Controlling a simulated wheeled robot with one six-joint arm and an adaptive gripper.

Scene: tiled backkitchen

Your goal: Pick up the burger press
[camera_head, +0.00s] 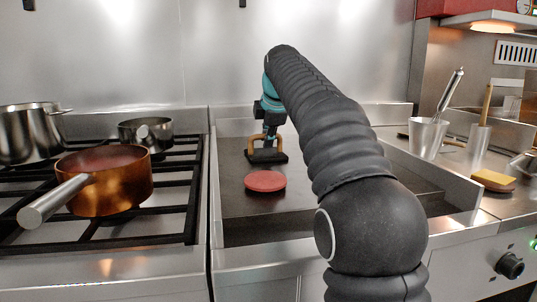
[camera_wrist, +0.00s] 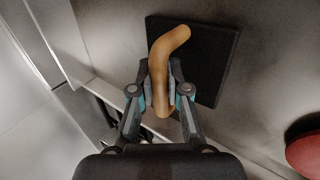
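The burger press has a flat black square plate and a curved wooden handle; it is on the dark griddle at the back in the head view (camera_head: 281,157). In the wrist view its plate and handle (camera_wrist: 172,46) fill the upper middle. My gripper (camera_wrist: 160,78) has one finger on each side of the handle, with the pads against it. In the head view my gripper (camera_head: 270,138) is directly above the press, pointing down. The plate looks level and resting on the griddle; any small gap beneath it cannot be seen.
A red patty (camera_head: 265,181) lies on the griddle (camera_head: 240,205) in front of the press. A copper pan (camera_head: 118,185) and steel pots stand on the stove at left.

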